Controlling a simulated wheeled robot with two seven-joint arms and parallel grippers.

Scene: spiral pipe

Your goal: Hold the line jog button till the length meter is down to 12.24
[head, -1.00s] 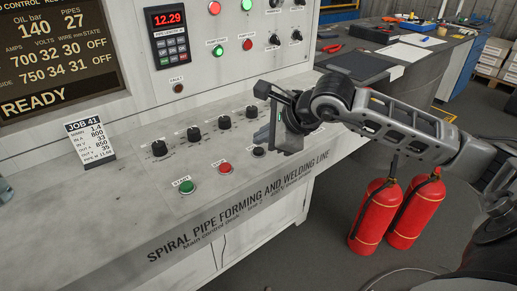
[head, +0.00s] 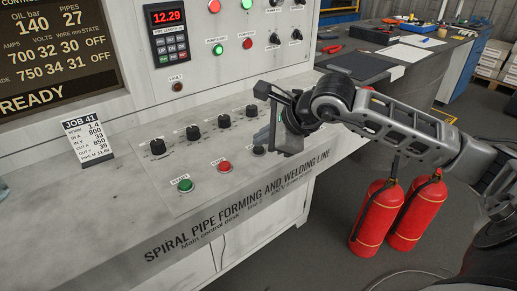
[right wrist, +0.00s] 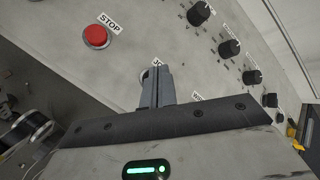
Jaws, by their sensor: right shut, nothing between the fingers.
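The length meter (head: 167,17) on the upright panel reads 12.29 in red digits. The line jog button (head: 258,150) is a dark button to the right of the red stop button (head: 224,167) on the sloped desk. My right gripper (head: 264,136) is shut and empty, pointing down at the jog button and partly hiding it. In the right wrist view the closed fingertips (right wrist: 156,70) cover most of the button and part of its label. I cannot tell whether they touch or press it. The left gripper is not in view.
The green start button (head: 185,185) sits left of stop. A row of black knobs (head: 193,132) runs behind the buttons. A job card (head: 89,137) stands at the left. Two red fire extinguishers (head: 377,215) stand right of the desk, below my right arm.

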